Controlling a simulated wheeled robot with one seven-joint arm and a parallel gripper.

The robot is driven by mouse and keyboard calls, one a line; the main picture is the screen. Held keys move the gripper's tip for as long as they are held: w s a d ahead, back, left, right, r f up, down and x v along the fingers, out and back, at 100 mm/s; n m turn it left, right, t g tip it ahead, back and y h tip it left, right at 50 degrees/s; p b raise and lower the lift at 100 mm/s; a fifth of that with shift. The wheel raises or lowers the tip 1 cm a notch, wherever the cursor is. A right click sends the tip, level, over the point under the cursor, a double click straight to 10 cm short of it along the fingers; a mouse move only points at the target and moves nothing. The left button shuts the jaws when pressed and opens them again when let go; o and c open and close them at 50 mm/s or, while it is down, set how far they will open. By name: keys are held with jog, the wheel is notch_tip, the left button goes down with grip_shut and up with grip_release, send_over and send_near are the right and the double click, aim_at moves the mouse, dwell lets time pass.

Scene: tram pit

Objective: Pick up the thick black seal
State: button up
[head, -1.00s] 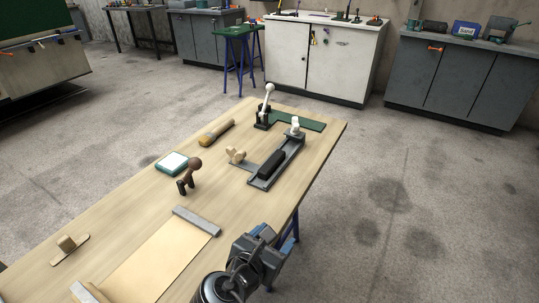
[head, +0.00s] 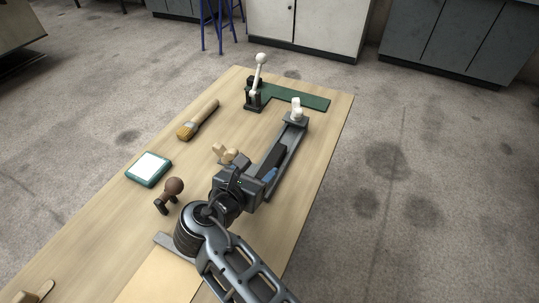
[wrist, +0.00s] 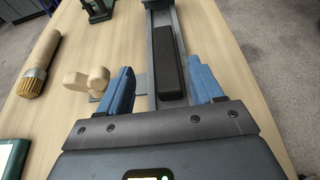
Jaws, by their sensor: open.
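A long black block with rounded edges, which looks like the thick black seal (wrist: 170,62), lies lengthwise in a grey metal channel (wrist: 157,20). In the head view the seal (head: 273,154) is partly hidden by my gripper (head: 262,178). In the wrist view my gripper (wrist: 160,74) is open and empty. Its blue fingers stand apart, one on the left and one on the right of the seal's near part. The fingers do not appear to touch the seal; their height over it is hard to tell.
Wooden knobs (wrist: 88,79) on a metal plate stand close left of the left finger. A white-knobbed clamp (head: 296,112) sits at the channel's far end. A brush (head: 198,120), a teal-edged pad (head: 149,168) and a brown-knobbed tool (head: 170,194) lie left. A lever press (head: 257,90) stands behind.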

aim_at(274, 157)
jog(key=x, duration=0.7)
jog(key=shift+s+d, duration=0.15)
jog(key=shift+d, duration=0.15)
jog(key=c, duration=1)
jog(key=shift+c, duration=0.5)
jog(key=shift+r, duration=0.1)
